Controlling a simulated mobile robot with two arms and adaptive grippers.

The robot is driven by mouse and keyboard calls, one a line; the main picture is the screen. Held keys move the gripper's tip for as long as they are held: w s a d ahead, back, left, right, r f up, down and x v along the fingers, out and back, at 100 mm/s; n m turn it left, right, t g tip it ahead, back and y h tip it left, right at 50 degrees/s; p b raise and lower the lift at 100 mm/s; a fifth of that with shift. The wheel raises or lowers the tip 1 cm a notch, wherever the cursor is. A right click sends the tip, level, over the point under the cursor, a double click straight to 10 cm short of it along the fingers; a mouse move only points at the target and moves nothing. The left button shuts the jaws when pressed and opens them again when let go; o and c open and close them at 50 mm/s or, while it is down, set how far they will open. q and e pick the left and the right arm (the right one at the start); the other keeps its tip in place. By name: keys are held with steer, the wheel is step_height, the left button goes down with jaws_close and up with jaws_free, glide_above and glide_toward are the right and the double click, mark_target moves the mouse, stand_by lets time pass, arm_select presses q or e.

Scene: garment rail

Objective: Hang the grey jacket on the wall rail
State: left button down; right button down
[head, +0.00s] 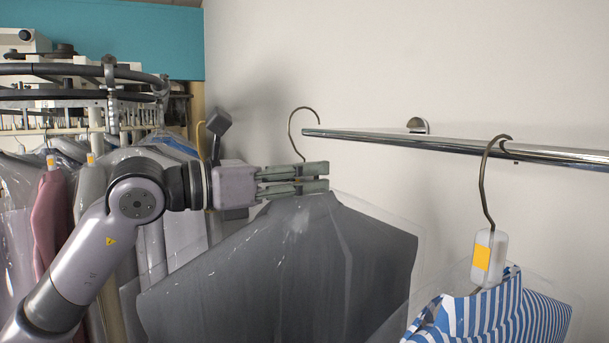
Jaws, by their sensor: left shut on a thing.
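The grey jacket (290,270) hangs in a clear plastic cover from a hanger with a metal hook (291,130). My left gripper (326,177) is shut on the hanger's neck, just above the jacket's collar. The hook rises above the fingers, and its curved top is close to the left end of the chrome wall rail (440,142). I cannot tell whether the hook touches the rail. The jacket's lower part is cut off by the picture edge. My right gripper is not in view.
A blue-and-white striped garment (500,312) hangs on the rail at the right, with a white and yellow tag (488,258) on its hanger. A wall bracket (418,125) holds the rail. Covered clothes (50,215) crowd a rack at the left.

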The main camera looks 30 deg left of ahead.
arm_select(q)
steer(key=shift+d+r, duration=0.15)
steer(key=shift+r, duration=0.1)
stand_by(0.3)
stand_by(0.4)
steer(key=shift+w, duration=0.1)
steer(key=shift+w+d+p, duration=0.1)
steer(key=shift+d+p, duration=0.05)
steer(key=shift+p, duration=0.2)
steer(key=shift+p+x, duration=1)
steer(key=shift+x, duration=1.2)
steer(key=shift+f+b, duration=1.35)
